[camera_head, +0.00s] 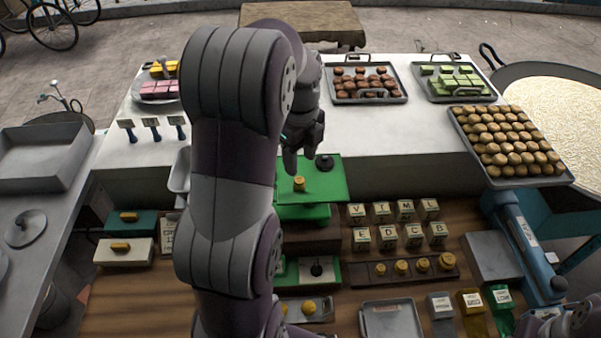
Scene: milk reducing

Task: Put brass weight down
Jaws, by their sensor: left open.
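A small brass weight (299,184) stands upright on the flat green plate (328,187) of a scale in the middle of the view. My left gripper (303,155) is open just above and behind the weight, with its fingers pointing down. The weight looks free of the fingers, but the exact gap is hard to tell. A row of several brass weights sits in a dark wooden holder (391,282) at the lower right. Part of my right arm shows at the bottom right corner; its fingers cannot be made out.
A dark round knob (324,162) is by the plate's back edge. Lettered blocks (381,212) stand right of the scale. Trays of brown sweets (340,97), green sweets (433,95) and round golden sweets (476,143) lie on the white counter. My left arm hides the area left of the scale.

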